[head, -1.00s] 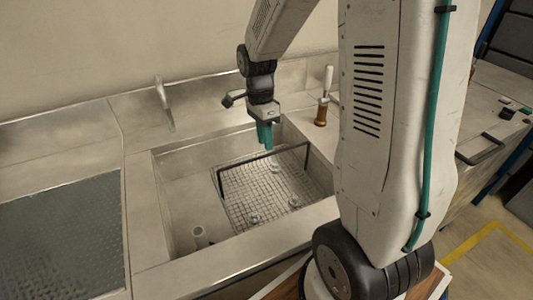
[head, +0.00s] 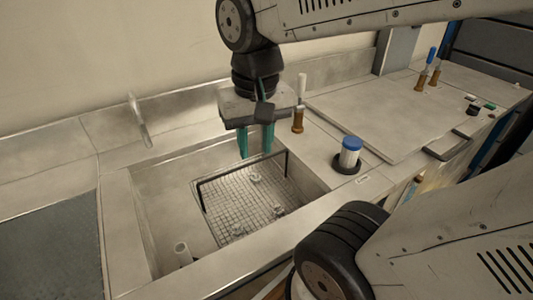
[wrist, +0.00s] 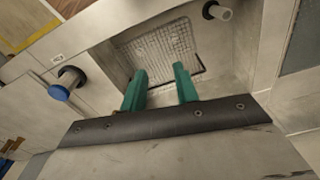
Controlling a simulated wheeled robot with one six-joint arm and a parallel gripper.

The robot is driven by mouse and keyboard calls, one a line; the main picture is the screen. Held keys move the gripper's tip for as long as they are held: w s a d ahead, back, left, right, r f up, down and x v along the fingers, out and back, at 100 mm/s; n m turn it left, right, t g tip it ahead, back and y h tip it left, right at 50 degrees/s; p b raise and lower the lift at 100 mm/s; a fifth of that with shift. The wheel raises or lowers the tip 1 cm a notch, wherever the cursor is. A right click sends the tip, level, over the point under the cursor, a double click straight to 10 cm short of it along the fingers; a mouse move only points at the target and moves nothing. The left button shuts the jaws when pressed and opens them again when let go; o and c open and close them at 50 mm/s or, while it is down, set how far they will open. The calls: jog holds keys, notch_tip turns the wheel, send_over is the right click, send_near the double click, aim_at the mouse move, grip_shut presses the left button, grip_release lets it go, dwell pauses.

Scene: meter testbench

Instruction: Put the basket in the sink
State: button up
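The wire basket (head: 232,205) sits inside the steel sink (head: 155,225), toward its right side, with its dark handle bar standing above the mesh. Several small round fittings lie in it. The basket also shows in the wrist view (wrist: 155,50). My gripper (head: 256,150) is above the back part of the basket, fingers pointing down. Its two green fingers are apart with nothing between them, as the wrist view (wrist: 160,85) also shows. The fingers look clear of the handle.
Right of the sink, a blue-capped container (head: 350,152) sits in a counter hole. Brown-and-white handled tools (head: 298,115) stand behind. A flat lid (head: 385,115) with a dark handle covers the right counter.

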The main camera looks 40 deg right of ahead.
jog(key=s+n, duration=0.2)
jog(key=s+a+n, duration=0.1)
jog(key=s+n, duration=0.1)
jog(key=shift+s+t, duration=0.1)
jog(key=shift+t, duration=0.2)
dwell(0.8)
